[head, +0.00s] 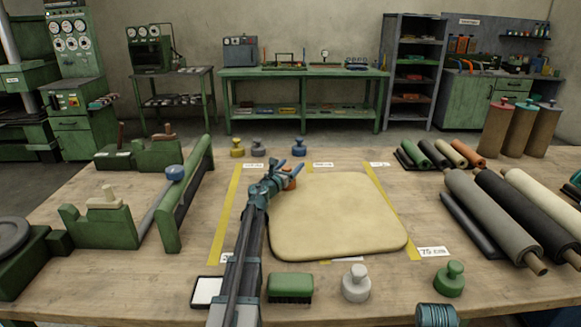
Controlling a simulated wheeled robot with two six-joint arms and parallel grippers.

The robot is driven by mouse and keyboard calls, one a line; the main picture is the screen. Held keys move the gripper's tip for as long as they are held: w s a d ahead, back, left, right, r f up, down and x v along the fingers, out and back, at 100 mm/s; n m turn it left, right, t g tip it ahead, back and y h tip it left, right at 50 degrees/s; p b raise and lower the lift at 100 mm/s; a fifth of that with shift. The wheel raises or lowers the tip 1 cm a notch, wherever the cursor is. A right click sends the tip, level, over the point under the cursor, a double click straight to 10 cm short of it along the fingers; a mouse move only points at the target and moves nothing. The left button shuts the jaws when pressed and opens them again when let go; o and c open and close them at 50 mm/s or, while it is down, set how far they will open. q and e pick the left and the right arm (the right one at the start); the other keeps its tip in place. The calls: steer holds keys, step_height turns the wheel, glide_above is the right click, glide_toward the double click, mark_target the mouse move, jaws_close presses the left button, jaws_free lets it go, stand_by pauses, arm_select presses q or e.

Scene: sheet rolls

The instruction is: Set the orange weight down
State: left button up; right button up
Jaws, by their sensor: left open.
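The orange weight (290,184) stands at the far left corner of the cream sheet (335,215), partly hidden by my left gripper. My left gripper (289,171) is open, with its blue fingers close around or just above the weight's top. Whether the fingers touch it cannot be told. The weight's base is mostly hidden, so its exact contact with the sheet or table is unclear. My right gripper cannot be made out.
Yellow (238,146), grey (258,147) and blue (299,147) weights stand along the far edge. A green brush (290,288), a pale weight (356,283) and a green weight (449,279) are in front. Rolls (495,220) lie right; a green fixture (185,200) stands left.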

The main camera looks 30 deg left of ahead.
arm_select(q)
steer(key=shift+r, duration=0.2)
steer(key=s, duration=0.8)
steer(key=s+d, duration=0.1)
steer(key=s, duration=0.3)
steer(key=shift+f, duration=0.1)
